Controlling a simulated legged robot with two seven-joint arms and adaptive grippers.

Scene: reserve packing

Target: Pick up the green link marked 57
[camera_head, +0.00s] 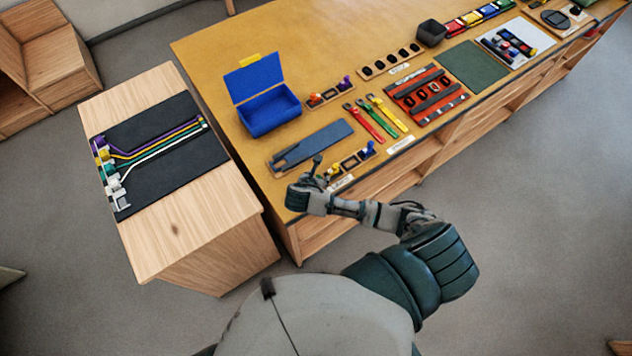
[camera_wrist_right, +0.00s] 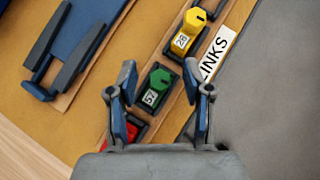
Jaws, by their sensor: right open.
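The green link marked 57 (camera_wrist_right: 157,85) stands in a dark socket of a wooden rack, upright in the right wrist view. My right gripper (camera_wrist_right: 162,95) is open, with one finger on either side of the green link and nothing held. In the head view, my right gripper (camera_head: 317,170) is at the front edge of the long table, beside the links rack (camera_head: 352,160). A yellow link marked 28 (camera_wrist_right: 188,32) sits in the same rack just beyond the green one. A red link (camera_wrist_right: 130,132) is partly hidden by the gripper. My left gripper is not in view.
A LINKS label (camera_wrist_right: 216,52) lies beside the rack. A blue-grey tray with dark bars (camera_head: 310,146) is just behind the gripper. An open blue box (camera_head: 268,112) and several coloured tools (camera_head: 376,118) stand nearby. A side table with a black mat (camera_head: 190,162) is at left.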

